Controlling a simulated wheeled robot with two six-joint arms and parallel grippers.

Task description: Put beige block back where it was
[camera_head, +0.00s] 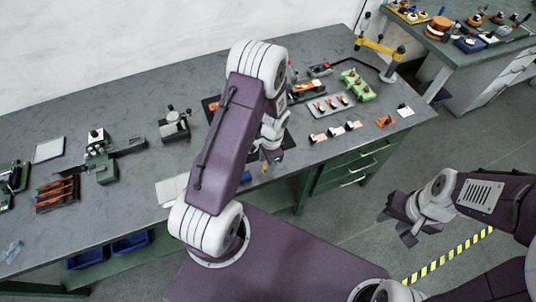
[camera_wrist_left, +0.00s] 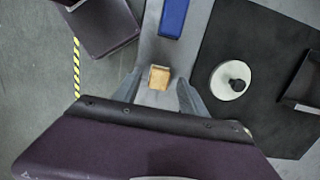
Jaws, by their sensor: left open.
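The beige block (camera_wrist_left: 159,77) is a small wooden cube on the grey tabletop, near the table's front edge. In the left wrist view it shows between the tips of my left gripper (camera_wrist_left: 158,92), whose fingers are open with a gap on both sides of it. In the head view my left gripper (camera_head: 269,155) hangs over the front of the table, and the block (camera_head: 265,168) is partly hidden below it. My right gripper (camera_head: 402,226) is off the table at the right, over the floor, with its fingers apart and empty.
A blue block (camera_wrist_left: 173,17) lies near the beige one. Beside them is a black mat (camera_wrist_left: 225,111) with a white disc (camera_wrist_left: 229,82) bearing a dark knob. Trays and several small tools stand along the table (camera_head: 75,101). Yellow-black tape (camera_head: 450,254) marks the floor.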

